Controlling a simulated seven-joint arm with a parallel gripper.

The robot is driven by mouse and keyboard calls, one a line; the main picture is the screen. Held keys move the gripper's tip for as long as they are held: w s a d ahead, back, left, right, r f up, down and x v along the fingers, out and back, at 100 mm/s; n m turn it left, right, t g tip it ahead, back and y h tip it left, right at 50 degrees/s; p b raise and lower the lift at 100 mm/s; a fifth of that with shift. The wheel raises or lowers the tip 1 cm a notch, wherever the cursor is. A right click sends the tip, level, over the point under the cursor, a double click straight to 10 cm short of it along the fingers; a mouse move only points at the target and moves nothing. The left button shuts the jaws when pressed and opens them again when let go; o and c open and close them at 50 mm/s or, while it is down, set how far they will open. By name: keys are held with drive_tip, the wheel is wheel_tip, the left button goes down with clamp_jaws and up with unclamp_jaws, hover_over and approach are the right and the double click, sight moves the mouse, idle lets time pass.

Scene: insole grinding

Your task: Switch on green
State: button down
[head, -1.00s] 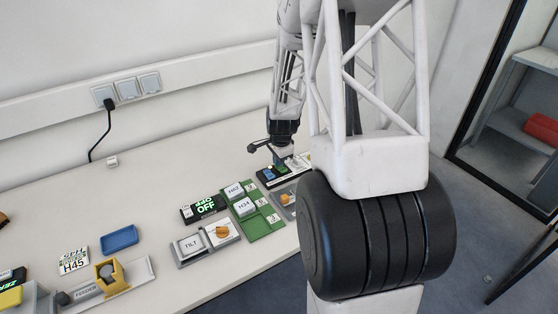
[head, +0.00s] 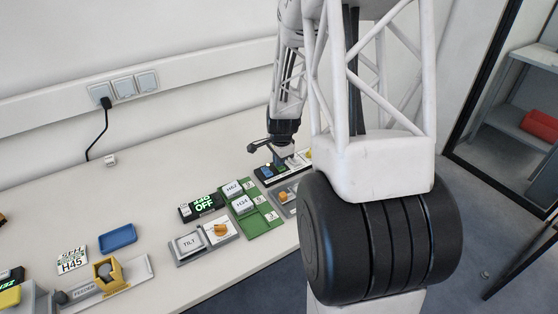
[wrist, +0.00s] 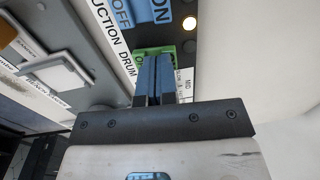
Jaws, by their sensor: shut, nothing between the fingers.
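A dark switch panel lies at the back right of the table in the head view (head: 264,176). In the wrist view its green switch (wrist: 140,52) lies right at the tips of my gripper's fingers, partly hidden by them. A blue switch (wrist: 150,10) marked OFF and ON sits beyond it, next to a lit yellowish lamp (wrist: 189,22). My gripper (wrist: 155,60) is shut and empty, with both fingers side by side over the green switch. In the head view my gripper (head: 283,160) points down at the panel. I cannot tell whether the fingertips touch the switch.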

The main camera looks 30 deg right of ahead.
sight(281, 168)
drive_tip(key=shift+r, duration=0.15)
wheel_tip(281, 168, up, 13)
drive_tip(key=s, duration=0.2)
drive_tip(key=shift+s+r, duration=0.2)
drive_tip(key=shift+s, duration=0.05)
idle(0.6)
drive_tip(key=shift+w, duration=0.1)
drive_tip(key=shift+w+r+t, duration=0.1)
drive_tip(key=shift+w+t, duration=0.4)
idle(0.6)
drive_tip(key=shift+w+f, duration=0.4)
drive_tip(key=shift+f, duration=1.9)
drive_tip(key=shift+w+f, duration=0.4)
drive_tip(key=shift+f, duration=1.9)
drive_tip(key=shift+w+f, duration=0.4)
drive_tip(key=shift+f, duration=1.9)
